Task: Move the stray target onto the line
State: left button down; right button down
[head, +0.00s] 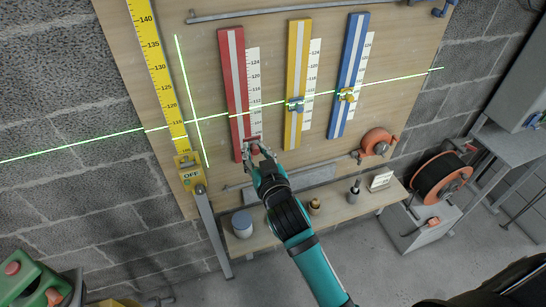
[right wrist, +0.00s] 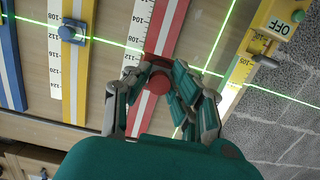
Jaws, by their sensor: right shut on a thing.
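A red rail (head: 232,85) with a white stripe and a scale beside it is on the board. Its red target (right wrist: 159,82) sits low on the rail, below the green laser line (head: 375,85). My right gripper (head: 257,151) is shut on this red target, and its fingers partly hide it. The yellow rail (head: 297,60) carries a blue target (head: 296,104), and the blue rail (head: 352,55) carries a yellow target (head: 346,95); both lie on the line. In the right wrist view, the blue target (right wrist: 72,30) is left of my gripper (right wrist: 160,85). My left gripper is not in view.
A yellow laser unit marked OFF (head: 190,175) stands left of the red rail on a post. Below the board is a wooden shelf (head: 335,207) with a jar and small items. An orange reel (head: 377,141) and a larger cable reel (head: 440,178) are at right.

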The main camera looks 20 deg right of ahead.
jog(key=shift+w+a, duration=0.1)
jog(key=shift+w, duration=0.4)
jog(key=b, duration=0.3)
send_near(240, 117)
jog(key=w+f, duration=0.1)
jog(key=w, duration=0.1)
jog(key=shift+w, duration=1.6)
jog(key=shift+r+p, duration=0.1)
jog(key=shift+p, duration=0.3)
dwell(0.4)
jog(key=shift+w, duration=0.5)
dwell(0.9)
jog(key=c, duration=0.6)
grip_release()
